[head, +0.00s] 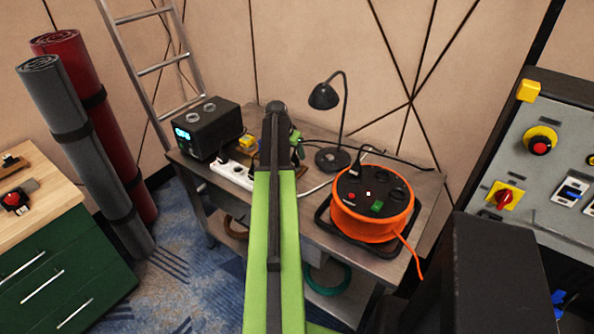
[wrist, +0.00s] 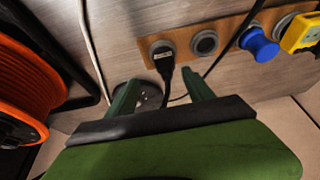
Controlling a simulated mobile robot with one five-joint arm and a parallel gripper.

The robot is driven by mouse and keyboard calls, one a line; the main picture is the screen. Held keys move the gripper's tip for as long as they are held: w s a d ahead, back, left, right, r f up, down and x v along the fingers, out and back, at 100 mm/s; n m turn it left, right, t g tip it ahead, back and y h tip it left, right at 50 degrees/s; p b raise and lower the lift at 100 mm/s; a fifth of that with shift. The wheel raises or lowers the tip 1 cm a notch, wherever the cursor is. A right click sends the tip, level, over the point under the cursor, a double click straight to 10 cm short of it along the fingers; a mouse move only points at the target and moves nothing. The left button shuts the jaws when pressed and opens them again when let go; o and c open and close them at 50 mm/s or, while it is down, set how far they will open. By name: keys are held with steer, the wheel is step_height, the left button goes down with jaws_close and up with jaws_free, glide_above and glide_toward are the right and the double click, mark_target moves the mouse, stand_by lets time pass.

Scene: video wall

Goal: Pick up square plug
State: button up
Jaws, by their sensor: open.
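A wooden strip with round sockets (wrist: 228,28) lies on the grey bench in the wrist view. A black plug (wrist: 163,58) with a black cable sits at its left socket. A blue round plug (wrist: 258,45) and a boxy yellow plug (wrist: 300,33) sit farther right. The yellow plug also shows in the head view (head: 247,140). I cannot tell for sure which is the square plug. My gripper (wrist: 161,90) is open and empty, its fingers on either side of the black plug's cable, short of the plug body. In the head view my arm hides most of the strip.
An orange cable reel (head: 372,205) stands close on the right of the bench. A black desk lamp (head: 333,155) stands behind, a black power unit (head: 206,128) at the left. A white power strip (head: 236,172) lies left of my arm.

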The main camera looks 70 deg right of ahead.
mark_target(294, 157)
steer(key=shift+d+f, duration=0.15)
steer(key=shift+f, duration=0.15)
steer(key=b+x, duration=0.3)
steer(key=w+b+x, duration=0.1)
steer(key=b+x, duration=0.1)
steer(key=shift+s+f, duration=0.1)
steer(key=shift+f, duration=0.25)
steer(key=shift+r, duration=0.2)
steer(key=shift+c, duration=0.4)
steer(key=shift+s, duration=0.1)
jaws_close()
